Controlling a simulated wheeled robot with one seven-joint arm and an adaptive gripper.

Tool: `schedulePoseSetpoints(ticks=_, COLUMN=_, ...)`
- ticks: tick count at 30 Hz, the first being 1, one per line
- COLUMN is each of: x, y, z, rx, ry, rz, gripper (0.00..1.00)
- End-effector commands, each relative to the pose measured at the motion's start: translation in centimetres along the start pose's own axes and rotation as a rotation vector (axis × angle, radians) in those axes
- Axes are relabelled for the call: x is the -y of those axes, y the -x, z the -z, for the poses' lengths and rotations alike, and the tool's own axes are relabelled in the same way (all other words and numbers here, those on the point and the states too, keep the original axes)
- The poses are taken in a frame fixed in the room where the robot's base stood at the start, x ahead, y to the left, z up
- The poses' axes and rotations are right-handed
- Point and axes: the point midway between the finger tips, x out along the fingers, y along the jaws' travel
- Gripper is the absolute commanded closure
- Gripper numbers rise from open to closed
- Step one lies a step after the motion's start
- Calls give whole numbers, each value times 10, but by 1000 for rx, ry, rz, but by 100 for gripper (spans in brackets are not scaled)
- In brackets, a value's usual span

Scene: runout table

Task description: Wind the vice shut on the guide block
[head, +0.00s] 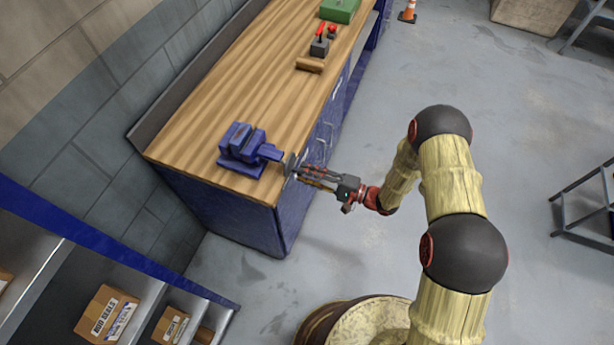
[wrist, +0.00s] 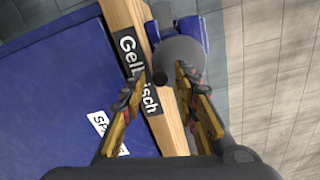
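The blue vice (head: 245,152) is mounted on the near end of the wooden bench top, and part of it shows at the top of the wrist view (wrist: 191,32). Its round grey handwheel (head: 290,164) faces my gripper over the bench edge. In the wrist view the handwheel (wrist: 182,60) carries a dark knob (wrist: 160,78). My gripper (head: 299,173) is at the wheel with its fingers apart. In the wrist view its fingertips (wrist: 160,80) stand on either side of the knob, with gaps visible. I cannot make out the guide block or the jaw gap.
The bench (head: 215,100) has a blue cabinet below. Farther along stand a brown wooden piece (head: 310,65), a dark block with a red lever (head: 320,46) and a green box (head: 340,10). A shelf with cardboard boxes (head: 106,313) is lower left.

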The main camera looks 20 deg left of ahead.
Motion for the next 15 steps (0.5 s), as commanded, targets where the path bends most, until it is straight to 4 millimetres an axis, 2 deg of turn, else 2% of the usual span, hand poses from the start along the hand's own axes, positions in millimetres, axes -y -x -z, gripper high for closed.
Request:
schedulePoseSetpoints(ticks=6, x=-2, y=0, z=1, rx=0, ry=263, rz=0, gripper=70)
schedulePoseSetpoints(ticks=15, x=-1, y=0, z=1, rx=0, ry=448, rz=1, gripper=70)
